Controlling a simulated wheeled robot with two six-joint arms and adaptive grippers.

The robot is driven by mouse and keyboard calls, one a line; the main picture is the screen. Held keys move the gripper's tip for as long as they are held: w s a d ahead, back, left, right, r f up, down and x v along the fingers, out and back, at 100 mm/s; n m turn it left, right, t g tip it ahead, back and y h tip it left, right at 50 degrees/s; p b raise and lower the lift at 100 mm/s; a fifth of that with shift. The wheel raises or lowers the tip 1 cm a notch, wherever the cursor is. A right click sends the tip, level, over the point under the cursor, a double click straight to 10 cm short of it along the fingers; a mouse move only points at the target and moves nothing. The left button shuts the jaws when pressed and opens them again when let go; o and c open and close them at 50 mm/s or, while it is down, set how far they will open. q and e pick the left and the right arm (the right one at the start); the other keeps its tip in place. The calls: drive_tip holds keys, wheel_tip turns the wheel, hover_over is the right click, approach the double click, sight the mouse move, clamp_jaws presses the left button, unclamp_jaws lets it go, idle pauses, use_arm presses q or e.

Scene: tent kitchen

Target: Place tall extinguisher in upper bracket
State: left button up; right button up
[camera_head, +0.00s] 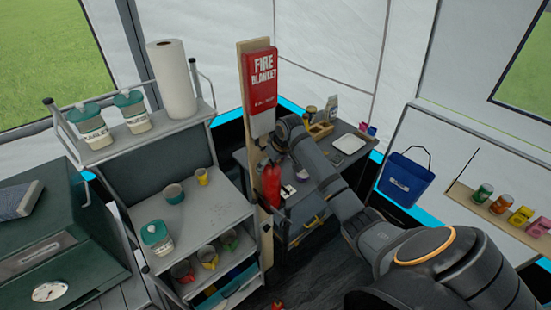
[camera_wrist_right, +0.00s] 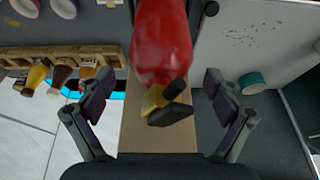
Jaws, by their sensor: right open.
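A red extinguisher (camera_head: 271,182) stands upright against the wooden post (camera_head: 265,240), below the red fire blanket box. In the right wrist view, the red extinguisher body (camera_wrist_right: 160,40) and its yellow and black top (camera_wrist_right: 168,103) show between the two fingers of my right gripper (camera_wrist_right: 158,88). The fingers are spread, with a gap on each side of it. In the head view my right arm reaches to the post and partly covers the gripper. The bracket is not clearly visible. My left gripper is not in view.
The fire blanket box (camera_head: 262,80) hangs on the post above my right wrist. A grey shelf unit (camera_head: 200,225) with cups stands left of the post. A dark desk (camera_head: 300,215) is behind my arm. A blue bucket (camera_head: 404,180) hangs at the right.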

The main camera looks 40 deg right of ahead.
drive_tip(key=b+v, duration=0.2)
drive_tip(key=v, duration=0.9)
drive_tip(key=shift+r, duration=0.15)
drive_tip(key=shift+s, duration=0.15)
